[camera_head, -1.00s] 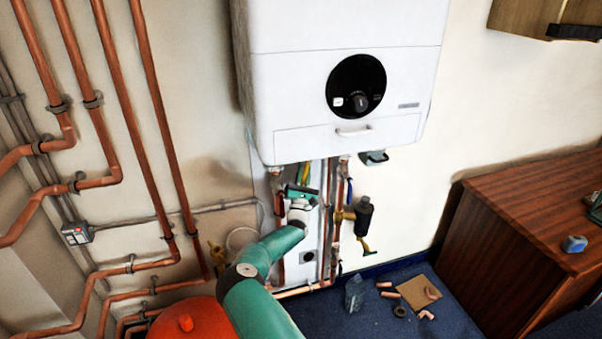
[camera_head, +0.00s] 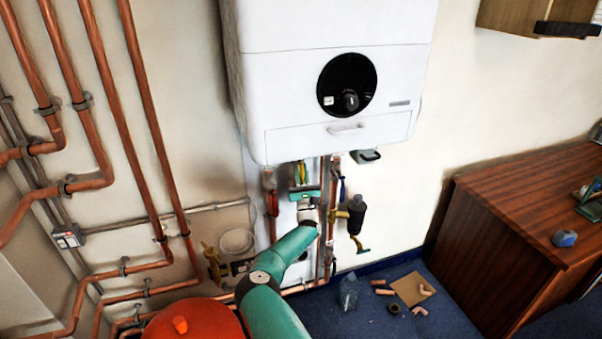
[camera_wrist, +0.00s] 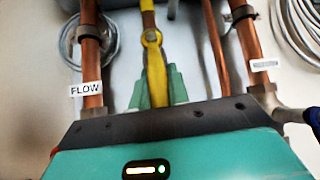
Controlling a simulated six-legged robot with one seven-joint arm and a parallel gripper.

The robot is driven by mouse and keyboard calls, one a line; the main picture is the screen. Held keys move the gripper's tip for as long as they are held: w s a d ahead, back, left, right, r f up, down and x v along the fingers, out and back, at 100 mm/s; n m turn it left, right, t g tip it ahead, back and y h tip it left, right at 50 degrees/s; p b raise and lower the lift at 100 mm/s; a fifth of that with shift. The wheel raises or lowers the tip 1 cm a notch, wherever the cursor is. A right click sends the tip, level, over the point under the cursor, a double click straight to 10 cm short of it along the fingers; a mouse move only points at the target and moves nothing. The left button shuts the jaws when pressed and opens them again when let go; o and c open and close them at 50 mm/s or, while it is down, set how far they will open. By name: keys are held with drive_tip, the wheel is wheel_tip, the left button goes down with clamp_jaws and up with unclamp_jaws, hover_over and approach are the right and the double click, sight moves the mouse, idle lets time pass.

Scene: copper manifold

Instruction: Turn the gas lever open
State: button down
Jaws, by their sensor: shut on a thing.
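The yellow gas lever (camera_wrist: 154,68) runs from its round pivot toward my gripper in the wrist view, roughly in line with the fitting behind it. The lever also shows in the head view (camera_head: 303,171), under the white boiler. My gripper (camera_wrist: 157,90) has its two green fingers on either side of the lever and is shut on it. In the head view my gripper (camera_head: 304,192) is just below the boiler, and my wrist hides part of the pipes behind.
Copper pipes flank the lever, one labelled FLOW (camera_wrist: 87,88). A red lever (camera_head: 271,200) is to the left and a blue lever (camera_head: 340,188) to the right. A black filter (camera_head: 356,213) sits farther right. The boiler (camera_head: 335,75) is close above.

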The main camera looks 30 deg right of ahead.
drive_tip(key=c, duration=1.3)
unclamp_jaws()
drive_tip(key=shift+c, duration=0.2)
drive_tip(key=v, duration=1.3)
drive_tip(key=shift+s+f, duration=0.25)
drive_tip(key=shift+s, duration=0.05)
